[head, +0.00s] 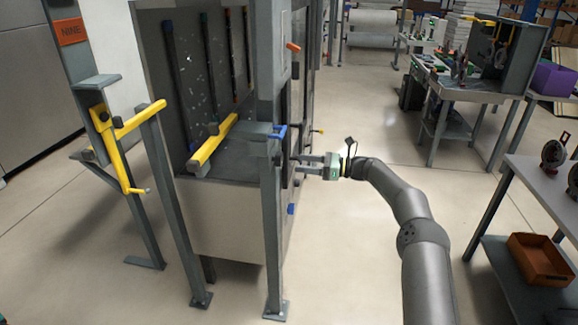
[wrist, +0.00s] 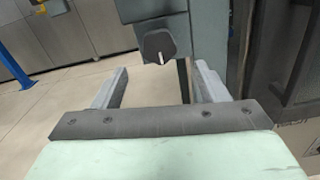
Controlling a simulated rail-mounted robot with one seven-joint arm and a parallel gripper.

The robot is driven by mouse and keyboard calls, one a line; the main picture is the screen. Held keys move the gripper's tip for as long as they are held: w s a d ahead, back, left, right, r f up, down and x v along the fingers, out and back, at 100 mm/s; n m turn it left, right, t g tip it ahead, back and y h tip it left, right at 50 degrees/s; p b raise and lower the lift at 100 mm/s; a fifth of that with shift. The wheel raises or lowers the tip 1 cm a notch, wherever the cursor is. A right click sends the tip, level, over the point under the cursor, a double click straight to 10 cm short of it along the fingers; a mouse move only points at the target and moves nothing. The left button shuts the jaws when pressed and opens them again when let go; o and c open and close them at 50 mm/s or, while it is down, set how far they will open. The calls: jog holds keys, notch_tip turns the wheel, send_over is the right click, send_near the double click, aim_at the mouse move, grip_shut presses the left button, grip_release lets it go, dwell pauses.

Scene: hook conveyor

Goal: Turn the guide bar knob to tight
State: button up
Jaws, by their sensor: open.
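The knob (wrist: 155,46) is dark and many-sided, with a white pointer mark, and sits on a grey post (wrist: 158,8) in the wrist view. The pointer runs nearly upright in that picture. My gripper (wrist: 160,68) is open, with one finger low to the left of the knob and one to the right. The knob lies beyond the fingertips, and nothing is between the fingers. In the head view my gripper (head: 294,165) points left at the grey front post of the machine frame. I cannot make out the knob there. Tight and loose markings are not readable.
Another post with a yellow crank (head: 125,160) stands left. A workbench (head: 468,90) and a shelf table (head: 545,190) stand right. The floor between is clear.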

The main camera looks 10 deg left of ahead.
jog(key=d+b, duration=0.1)
jog(key=d, duration=0.9)
jog(key=shift+s, duration=0.25)
jog(key=shift+a, duration=0.15)
